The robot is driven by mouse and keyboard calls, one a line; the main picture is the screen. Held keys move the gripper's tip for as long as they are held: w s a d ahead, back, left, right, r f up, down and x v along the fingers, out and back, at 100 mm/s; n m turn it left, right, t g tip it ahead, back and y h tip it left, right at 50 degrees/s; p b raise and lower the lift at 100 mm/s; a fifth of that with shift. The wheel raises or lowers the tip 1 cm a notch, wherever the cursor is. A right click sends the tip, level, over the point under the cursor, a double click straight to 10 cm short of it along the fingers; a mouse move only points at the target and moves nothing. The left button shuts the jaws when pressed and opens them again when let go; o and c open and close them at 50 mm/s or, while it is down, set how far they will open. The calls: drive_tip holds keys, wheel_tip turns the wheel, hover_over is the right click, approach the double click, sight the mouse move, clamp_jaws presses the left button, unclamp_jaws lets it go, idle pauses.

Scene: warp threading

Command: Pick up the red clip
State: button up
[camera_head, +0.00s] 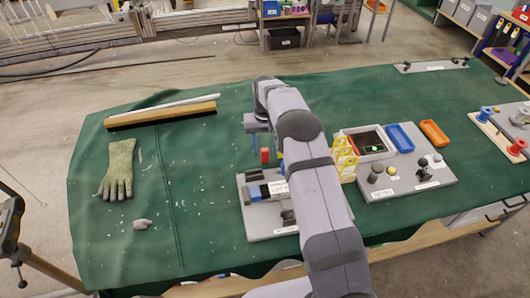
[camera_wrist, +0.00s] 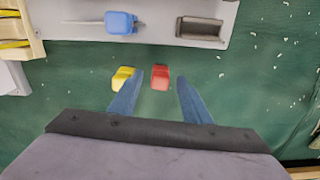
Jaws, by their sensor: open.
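The red clip (camera_wrist: 160,77) is a small block on the green cloth. In the wrist view it shows between the fingertips of my gripper (camera_wrist: 158,82); I cannot tell how far they are above it. It also shows in the head view (camera_head: 265,155), just under my gripper (camera_head: 267,146). The blue fingers are apart, with nothing held. A yellow clip (camera_wrist: 123,78) lies left of the red one in the wrist view, at the left fingertip; my arm seems to hide it in the head view.
A yellow rack (camera_head: 344,158), blue tray (camera_head: 400,137) and orange tray (camera_head: 433,133) stand right. A glove (camera_head: 118,168) lies left, with open cloth between.

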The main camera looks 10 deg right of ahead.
drive_tip(key=shift+f, duration=1)
clamp_jaws()
